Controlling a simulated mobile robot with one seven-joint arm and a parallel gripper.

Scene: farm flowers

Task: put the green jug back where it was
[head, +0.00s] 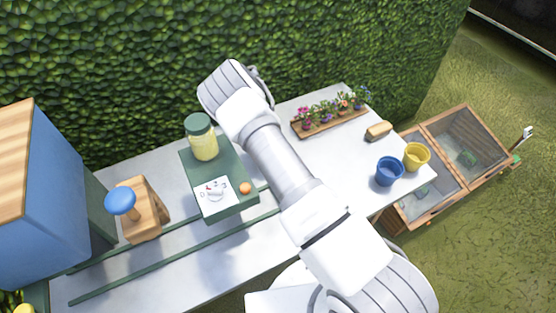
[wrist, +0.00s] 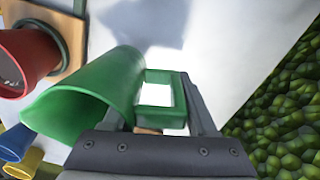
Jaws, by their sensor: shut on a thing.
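The green jug (wrist: 95,95) shows in the wrist view, tilted in the picture, with its square handle (wrist: 148,77) between my fingers. My gripper (wrist: 160,112) is shut on that handle. The white table top (wrist: 225,45) shows behind the jug; I cannot tell whether the jug touches it. In the head view my arm hides both the jug and my gripper.
A red pot (wrist: 22,62) stands close to the jug in the wrist view. A flower planter (head: 331,122), brush (head: 379,131), blue pot (head: 389,172) and yellow pot (head: 417,157) are at right. A green scale (head: 232,204) bears a jar (head: 203,140). A hedge (head: 330,40) runs behind.

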